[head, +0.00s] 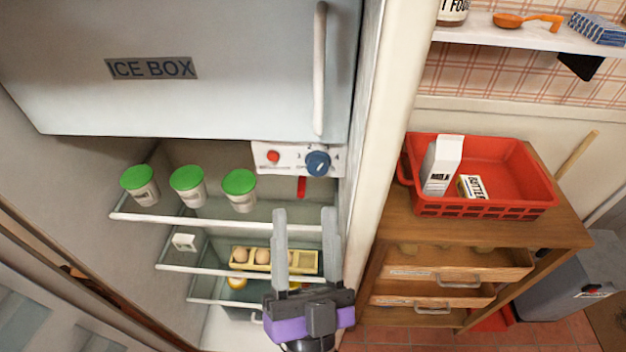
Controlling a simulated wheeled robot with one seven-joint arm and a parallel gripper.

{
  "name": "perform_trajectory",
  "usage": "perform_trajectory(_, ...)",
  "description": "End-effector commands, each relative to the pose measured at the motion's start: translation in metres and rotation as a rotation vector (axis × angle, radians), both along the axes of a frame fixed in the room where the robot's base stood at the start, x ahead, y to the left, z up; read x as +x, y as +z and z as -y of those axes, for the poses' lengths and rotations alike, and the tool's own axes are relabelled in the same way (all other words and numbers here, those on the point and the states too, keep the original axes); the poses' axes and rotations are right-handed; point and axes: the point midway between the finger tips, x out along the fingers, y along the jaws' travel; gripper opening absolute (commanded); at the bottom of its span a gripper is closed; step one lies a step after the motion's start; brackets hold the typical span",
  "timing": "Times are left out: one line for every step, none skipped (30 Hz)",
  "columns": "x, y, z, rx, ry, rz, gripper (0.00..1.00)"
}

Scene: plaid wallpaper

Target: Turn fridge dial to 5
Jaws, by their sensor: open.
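The fridge dial (318,163) is a round blue knob on a white control panel (264,148) under the ICE BOX door (90,90). Small numbers show around the dial; some are hidden or too small to read, and I cannot tell which one it points at. A red round button (273,156) sits left of the dial. My gripper (305,214) is in front of the fridge's right side, below the dial and apart from it. Its two grey fingers point up and are spread, with nothing between them.
Fridge shelves (150,217) hold green-lidded jars (188,185) and an egg tray (308,262). A vertical handle (319,70) hangs above the dial. Right of the fridge wall (385,130), a wooden cabinet (545,225) bears a red basket (480,208) with a milk carton (441,165) and butter (471,187).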

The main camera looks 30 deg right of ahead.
Motion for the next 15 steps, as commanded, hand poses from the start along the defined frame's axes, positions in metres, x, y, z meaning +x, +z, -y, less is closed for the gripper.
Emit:
perform_trajectory(0.006,-0.004,0.001,0.025,-0.058,-0.025,0.52)
perform_trajectory(0.009,-0.007,0.002,0.037,-0.093,-0.046,0.52)
perform_trajectory(0.012,-0.012,0.004,0.051,-0.138,-0.076,0.52)
perform_trajectory(0.014,-0.017,0.005,0.059,-0.170,-0.101,0.52)
perform_trajectory(0.016,-0.020,0.005,0.066,-0.197,-0.124,0.52)
perform_trajectory(0.017,-0.025,0.006,0.074,-0.229,-0.155,0.52)
perform_trajectory(0.019,-0.028,0.006,0.078,-0.249,-0.175,0.52)
perform_trajectory(0.019,-0.031,0.007,0.082,-0.268,-0.194,0.52)
perform_trajectory(0.020,-0.034,0.007,0.085,-0.286,-0.214,0.52)
perform_trajectory(0.021,-0.036,0.007,0.089,-0.296,-0.226,0.52)
perform_trajectory(0.021,-0.037,0.007,0.089,-0.305,-0.236,0.52)
perform_trajectory(0.022,-0.038,0.008,0.089,-0.313,-0.244,0.52)
perform_trajectory(0.023,-0.038,0.009,0.090,-0.316,-0.248,0.52)
perform_trajectory(0.024,-0.038,0.010,0.090,-0.318,-0.250,0.52)
perform_trajectory(0.027,-0.036,0.013,0.090,-0.319,-0.251,0.52)
